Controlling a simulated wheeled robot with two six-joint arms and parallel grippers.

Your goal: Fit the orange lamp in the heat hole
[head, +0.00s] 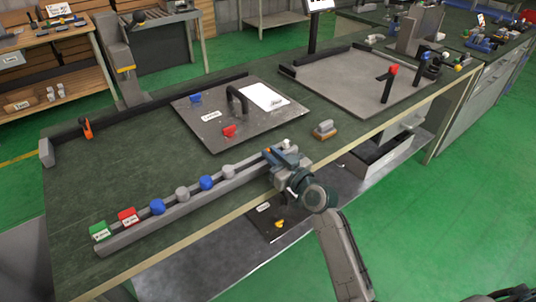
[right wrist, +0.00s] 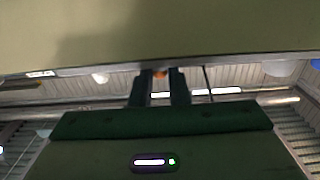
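My right gripper (head: 275,154) is at the right end of a long grey rail (head: 135,238) near the table's front edge. A small orange piece, apparently the orange lamp (head: 268,150), shows at its fingertips, mostly hidden. In the right wrist view the orange lamp (right wrist: 160,73) sits between the two fingertips and fills the narrow gap, so the gripper (right wrist: 160,78) looks shut on it. I cannot make out the heat hole with certainty. My left gripper is not in view.
Blue lamps (head: 206,183) and grey ones (head: 228,171) stand along the rail, with a red block (head: 128,216) and a green block (head: 99,231) at its left end. A dark board (head: 215,132) with a black handle (head: 238,97) lies behind.

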